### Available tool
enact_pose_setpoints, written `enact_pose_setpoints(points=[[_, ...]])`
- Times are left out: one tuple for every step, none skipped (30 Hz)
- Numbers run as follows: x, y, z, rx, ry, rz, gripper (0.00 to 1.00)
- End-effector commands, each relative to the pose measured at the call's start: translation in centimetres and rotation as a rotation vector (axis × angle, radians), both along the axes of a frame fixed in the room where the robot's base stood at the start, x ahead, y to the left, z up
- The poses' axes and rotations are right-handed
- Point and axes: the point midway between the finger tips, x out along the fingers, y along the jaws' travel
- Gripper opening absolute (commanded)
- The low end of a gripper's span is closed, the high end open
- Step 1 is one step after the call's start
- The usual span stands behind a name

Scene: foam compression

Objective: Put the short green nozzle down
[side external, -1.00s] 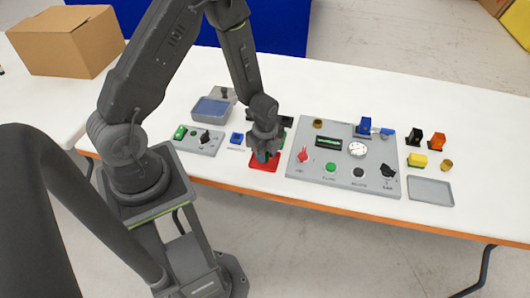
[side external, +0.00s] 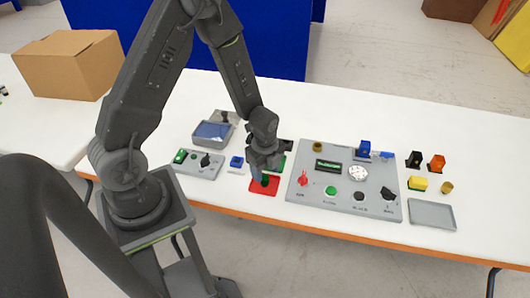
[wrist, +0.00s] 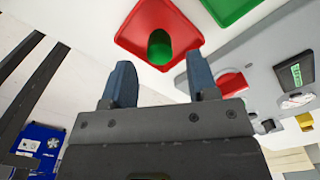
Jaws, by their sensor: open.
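The short green nozzle (wrist: 160,47) stands on the red square pad (wrist: 133,30) in the wrist view. In the side view the nozzle (side external: 265,180) shows as a small dark green shape on the red pad (side external: 271,189), just under my gripper (side external: 262,170). In the wrist view my gripper (wrist: 160,78) has its two blue-grey fingers wide apart with nothing between them. The nozzle is beyond the fingertips, apart from both. A green pad (wrist: 228,5) lies beside the red one.
A grey control panel (side external: 310,192) with knobs and buttons stands right of the red pad. A smaller switch box (side external: 210,171) and a blue block (side external: 236,161) are at left. A grey tray (side external: 432,215) lies at far right. A cardboard box (side external: 70,65) stands at the back left.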

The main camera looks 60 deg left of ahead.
Motion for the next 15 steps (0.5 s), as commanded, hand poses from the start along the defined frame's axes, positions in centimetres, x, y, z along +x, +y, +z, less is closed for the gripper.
enact_pose_setpoints(points=[[0.1, 0.0, 1.2, 0.002, -0.006, 0.000, 0.54], [0.1, 0.0, 1.9, 0.002, -0.007, 0.000, 0.54], [0.1, 0.0, 2.7, 0.001, -0.006, 0.000, 0.54], [0.0, 0.0, 3.3, 0.001, -0.005, 0.000, 0.54], [0.1, 0.0, 3.9, 0.001, -0.006, 0.000, 0.54], [0.1, 0.0, 4.6, 0.001, -0.006, 0.000, 0.54], [0.1, 0.0, 5.2, 0.001, -0.004, 0.000, 0.54], [0.1, 0.0, 5.7, 0.001, -0.005, 0.000, 0.54], [0.0, 0.0, 6.3, 0.000, -0.003, 0.000, 0.54], [0.1, 0.0, 6.8, 0.001, -0.005, 0.000, 0.54], [0.0, 0.0, 7.1, 0.000, -0.003, 0.000, 0.54], [0.1, 0.0, 7.6, 0.000, -0.003, 0.000, 0.54], [0.0, 0.0, 7.9, 0.000, -0.002, 0.000, 0.54], [0.0, 0.0, 8.1, 0.000, -0.001, 0.000, 0.54], [0.0, 0.0, 8.4, 0.000, -0.002, 0.000, 0.54]])
